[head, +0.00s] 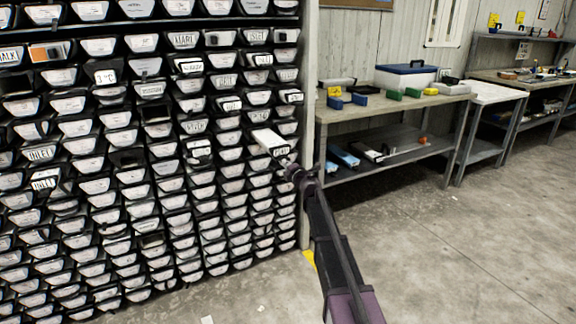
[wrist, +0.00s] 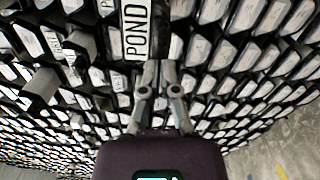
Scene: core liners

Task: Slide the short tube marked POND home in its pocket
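The short tube marked POND (wrist: 135,32) shows its white end label at the top of the wrist view, with the lettering running sideways. In the head view a pale tube (head: 266,137) sticks out of the rack towards my gripper, and its end label is too small to read there. My gripper (wrist: 159,66) has its two fingers close together and nothing visible between them. The fingertips are at the lower right edge of the POND label. In the head view my gripper (head: 287,161) is just below and right of the tube's outer end. I cannot tell whether they touch.
The floor (head: 470,240) at right is clear.

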